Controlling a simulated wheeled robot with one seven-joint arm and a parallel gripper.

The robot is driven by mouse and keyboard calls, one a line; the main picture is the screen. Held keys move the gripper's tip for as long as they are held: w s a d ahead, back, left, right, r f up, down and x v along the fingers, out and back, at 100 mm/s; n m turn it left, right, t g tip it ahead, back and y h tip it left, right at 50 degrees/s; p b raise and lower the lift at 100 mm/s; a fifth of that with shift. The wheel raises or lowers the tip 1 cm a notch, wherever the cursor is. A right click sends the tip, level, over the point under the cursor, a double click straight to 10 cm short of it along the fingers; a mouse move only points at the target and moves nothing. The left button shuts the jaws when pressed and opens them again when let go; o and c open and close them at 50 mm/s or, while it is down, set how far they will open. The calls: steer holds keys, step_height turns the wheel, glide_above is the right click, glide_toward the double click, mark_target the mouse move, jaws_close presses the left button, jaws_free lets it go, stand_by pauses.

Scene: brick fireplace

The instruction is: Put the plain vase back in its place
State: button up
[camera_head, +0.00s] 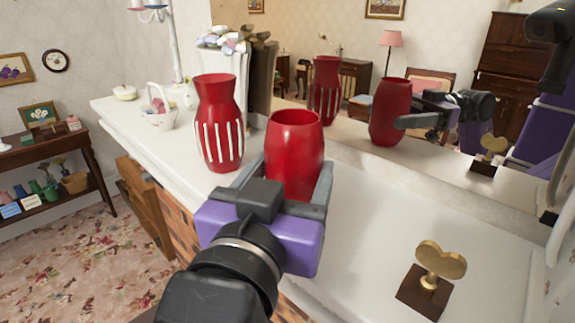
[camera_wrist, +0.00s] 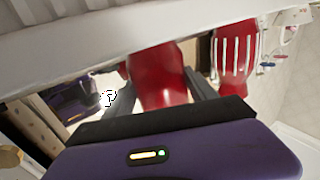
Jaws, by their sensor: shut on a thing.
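The plain red vase (camera_head: 294,150) is upright between the fingers of my gripper (camera_head: 296,180), over the white mantel. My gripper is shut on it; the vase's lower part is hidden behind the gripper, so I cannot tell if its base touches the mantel. In the wrist view the plain vase (camera_wrist: 158,75) is between the two dark fingers (camera_wrist: 165,85). A red vase with white stripes (camera_head: 219,125) stands upright on the mantel just to the left, apart from the plain vase. The striped vase also shows at the right of the wrist view (camera_wrist: 235,55).
A mirror (camera_head: 350,60) behind the mantel (camera_head: 400,195) reflects both vases and my arm. A gold heart ornament on a dark base (camera_head: 425,280) stands at the right. A white basket (camera_head: 160,115) and flowers (camera_head: 222,40) stand beyond the striped vase. The mantel between my gripper and the ornament is clear.

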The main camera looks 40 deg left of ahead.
steer(key=shift+f, duration=0.15)
steer(key=o, duration=1.8)
steer(key=shift+r, duration=0.25)
steer(key=b+v, duration=0.2)
steer(key=v, duration=1)
steer(key=shift+f, duration=0.15)
